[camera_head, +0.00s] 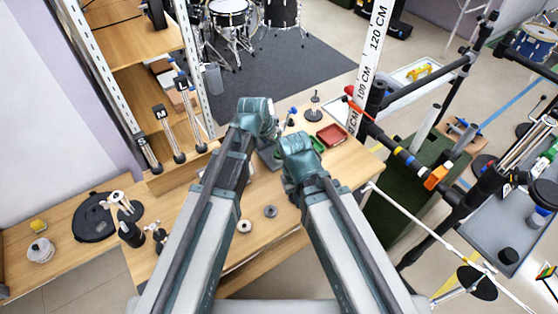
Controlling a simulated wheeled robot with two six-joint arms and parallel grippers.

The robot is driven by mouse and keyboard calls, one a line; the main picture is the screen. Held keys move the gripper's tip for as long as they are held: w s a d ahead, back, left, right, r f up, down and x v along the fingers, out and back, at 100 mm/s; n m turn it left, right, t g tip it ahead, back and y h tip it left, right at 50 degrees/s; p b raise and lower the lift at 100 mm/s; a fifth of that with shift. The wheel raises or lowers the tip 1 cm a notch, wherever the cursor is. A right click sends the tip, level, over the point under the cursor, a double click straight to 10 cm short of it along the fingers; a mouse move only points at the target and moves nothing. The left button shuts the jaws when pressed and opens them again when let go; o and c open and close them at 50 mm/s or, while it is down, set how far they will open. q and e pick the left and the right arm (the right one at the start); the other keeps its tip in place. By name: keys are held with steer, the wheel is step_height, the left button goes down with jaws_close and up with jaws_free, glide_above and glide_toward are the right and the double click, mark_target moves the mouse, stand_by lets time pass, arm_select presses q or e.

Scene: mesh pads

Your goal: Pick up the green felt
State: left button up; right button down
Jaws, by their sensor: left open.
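A small green piece (318,143) shows on the wooden table beside a red square tray (331,135). It is partly hidden by my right wrist, and I cannot tell for sure whether it is the green felt or a tray. My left gripper (274,132) is over the far part of the table, to the left of the green piece and apart from it. It is open, and its fingers are small and partly hidden by its wrist. My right gripper (292,153) is close beside it, near the green piece. Its fingers are hidden behind its wrist.
Small stands (314,107) are at the table's far edge. A measuring post (372,60) and black rack bars (400,155) stand close at the right.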

mark_target(277, 154)
arm_select(q)
steer(key=shift+b+x, duration=0.3)
steer(key=shift+x, duration=0.6)
arm_select(e)
steer(key=shift+f, duration=0.8)
arm_select(q)
steer(key=b+x, duration=0.5)
steer(key=shift+w+f, duration=0.15)
steer(key=shift+w, duration=0.05)
arm_select(e)
step_height(277, 154, down, 5)
steer(key=shift+r, duration=0.1)
arm_select(q)
steer(key=shift+a, duration=0.1)
jaws_close()
steer(key=shift+r, duration=0.2)
arm_select(e)
steer(key=shift+r, duration=0.1)
